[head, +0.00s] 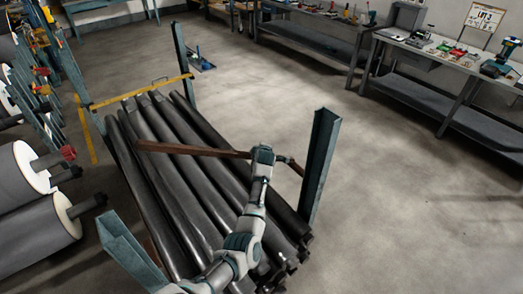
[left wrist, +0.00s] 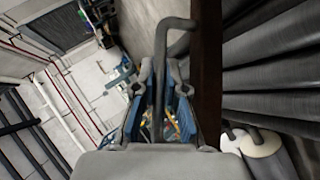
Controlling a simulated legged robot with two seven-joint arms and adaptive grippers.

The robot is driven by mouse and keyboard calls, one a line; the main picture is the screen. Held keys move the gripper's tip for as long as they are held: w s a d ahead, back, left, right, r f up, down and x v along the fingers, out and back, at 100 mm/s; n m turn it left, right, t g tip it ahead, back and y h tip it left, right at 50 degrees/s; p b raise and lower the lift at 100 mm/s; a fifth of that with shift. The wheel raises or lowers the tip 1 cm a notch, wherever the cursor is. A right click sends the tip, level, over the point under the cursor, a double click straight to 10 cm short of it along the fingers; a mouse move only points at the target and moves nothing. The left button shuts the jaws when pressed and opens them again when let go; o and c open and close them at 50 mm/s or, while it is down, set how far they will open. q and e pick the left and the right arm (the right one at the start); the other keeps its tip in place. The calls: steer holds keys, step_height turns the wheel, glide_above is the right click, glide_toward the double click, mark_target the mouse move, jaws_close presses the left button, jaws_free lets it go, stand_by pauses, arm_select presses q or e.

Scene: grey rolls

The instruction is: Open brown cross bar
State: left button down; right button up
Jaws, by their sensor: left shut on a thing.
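The brown cross bar (head: 190,149) lies across above the dark grey rolls (head: 165,175). Its left end hangs free over the rolls, and its right part runs behind my wrist toward the right teal post (head: 320,150). In the left wrist view the brown bar (left wrist: 207,75) stands upright in the picture, with a bent grey handle (left wrist: 161,70) beside it. My left gripper (left wrist: 162,90) is shut on this handle. In the head view my left gripper (head: 272,156) is at the bar's right part, its fingers mostly hidden. My right gripper is not in view.
A yellow cross bar (head: 140,92) spans the rack's far end by a teal post (head: 183,60). Another teal post (head: 130,250) stands at the near left. White-ended rolls (head: 30,215) lie at left. Workbenches (head: 440,65) line the back and right. The floor at right is clear.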

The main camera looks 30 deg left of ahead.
arm_select(q)
steer(key=shift+w+d, duration=0.1)
steer(key=shift+d, duration=0.1)
steer(key=c, duration=1.5)
jaws_free()
steer(key=shift+s+d+r, duration=0.2)
steer(key=shift+s+r, duration=0.1)
steer(key=shift+s, duration=0.15)
steer(key=v, duration=1)
steer(key=shift+s+d, duration=0.25)
steer(key=shift+a+f, duration=0.1)
steer(key=shift+a, duration=0.05)
